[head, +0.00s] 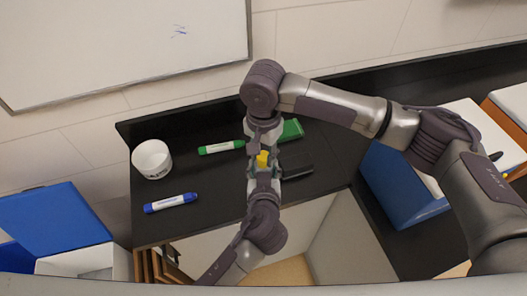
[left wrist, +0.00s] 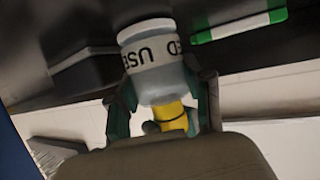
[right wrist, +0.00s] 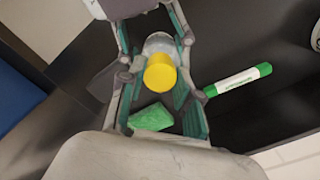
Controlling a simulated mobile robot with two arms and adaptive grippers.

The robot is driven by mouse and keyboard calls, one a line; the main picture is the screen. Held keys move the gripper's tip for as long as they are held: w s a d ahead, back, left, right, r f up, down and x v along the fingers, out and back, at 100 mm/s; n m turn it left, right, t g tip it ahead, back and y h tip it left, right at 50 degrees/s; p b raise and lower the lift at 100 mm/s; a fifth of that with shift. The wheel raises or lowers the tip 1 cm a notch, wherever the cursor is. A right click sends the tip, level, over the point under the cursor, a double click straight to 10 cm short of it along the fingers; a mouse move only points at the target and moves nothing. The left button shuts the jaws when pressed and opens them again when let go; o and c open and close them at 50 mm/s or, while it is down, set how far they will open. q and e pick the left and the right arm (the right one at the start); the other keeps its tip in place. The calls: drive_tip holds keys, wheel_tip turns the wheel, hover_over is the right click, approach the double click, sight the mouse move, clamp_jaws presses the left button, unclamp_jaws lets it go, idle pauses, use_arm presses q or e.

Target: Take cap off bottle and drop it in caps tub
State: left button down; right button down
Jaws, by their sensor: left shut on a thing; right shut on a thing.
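A greyish-white bottle (left wrist: 150,68) with dark lettering and a yellow cap stands between my two grippers near the middle of the dark bench. The yellow cap (head: 263,158) also shows in the right wrist view (right wrist: 160,74). My left gripper (head: 264,180) is shut on the bottle, with a finger on each side of its body. My right gripper (head: 263,143) reaches in from the opposite side and is shut on the cap; its exact contact is partly hidden. The white caps tub (head: 152,162) with dark print stands at the left of the bench, apart from both grippers.
A green marker (head: 221,147) and a green block (head: 291,130) lie behind the grippers. A blue marker (head: 171,202) lies at front left. A dark block (head: 297,172) lies right of the bottle. A blue bin (head: 400,190) stands further right.

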drive_tip(key=n, duration=0.7)
drive_tip(key=shift+n, duration=0.4)
drive_tip(key=n, duration=0.4)
drive_tip(key=shift+n, duration=0.3)
drive_tip(key=n, duration=1)
drive_tip(key=shift+r, duration=0.1)
drive_tip(key=n, duration=0.7)
drive_tip(key=shift+n, duration=0.3)
drive_tip(key=n, duration=0.4)
drive_tip(key=shift+n, duration=0.4)
drive_tip(key=n, duration=1.1)
